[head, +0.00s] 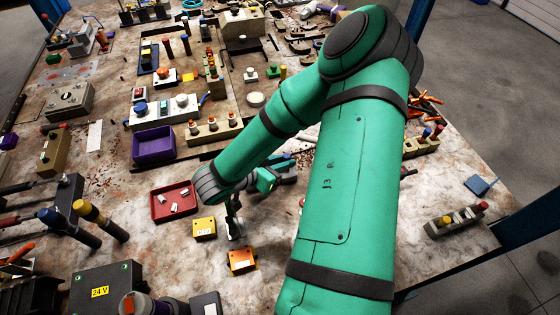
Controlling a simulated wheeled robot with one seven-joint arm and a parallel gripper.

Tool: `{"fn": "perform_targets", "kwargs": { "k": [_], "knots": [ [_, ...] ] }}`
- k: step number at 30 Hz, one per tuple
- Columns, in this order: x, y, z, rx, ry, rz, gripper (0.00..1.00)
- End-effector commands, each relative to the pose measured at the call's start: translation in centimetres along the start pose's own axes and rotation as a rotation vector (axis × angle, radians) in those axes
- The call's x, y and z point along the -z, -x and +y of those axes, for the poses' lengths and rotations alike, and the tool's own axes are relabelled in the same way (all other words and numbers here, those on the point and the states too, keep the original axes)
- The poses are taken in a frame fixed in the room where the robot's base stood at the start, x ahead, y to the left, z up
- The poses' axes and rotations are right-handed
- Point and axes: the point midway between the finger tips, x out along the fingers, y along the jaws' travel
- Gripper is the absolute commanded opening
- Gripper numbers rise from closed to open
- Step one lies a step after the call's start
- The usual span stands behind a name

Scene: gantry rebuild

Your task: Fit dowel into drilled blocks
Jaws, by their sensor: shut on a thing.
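My gripper (234,212) points down just right of the yellow block (204,228) and behind the orange block (242,261). It is shut on a small pale piece that looks like a dowel (237,232); the fingers hide part of it. I cannot tell whether the dowel touches either block. Both blocks sit on the worn bench top. Their drilled holes are too small to make out. A red tray (156,214) left of my gripper holds a few loose whitish dowels (176,207).
A purple bin (153,147) stands behind the red tray. A black box with a 24 V label (105,288) is at the front left. A grey fixture with coloured pegs (456,219) stands at the right. My arm covers the middle right.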

Motion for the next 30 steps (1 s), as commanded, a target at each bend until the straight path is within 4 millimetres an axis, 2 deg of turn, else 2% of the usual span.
{"fn": "perform_targets", "kwargs": {
  "k": [30],
  "knots": [
    [-1.1,-0.7,-0.1,0.000,-0.001,0.000,0.00]
  ]
}}
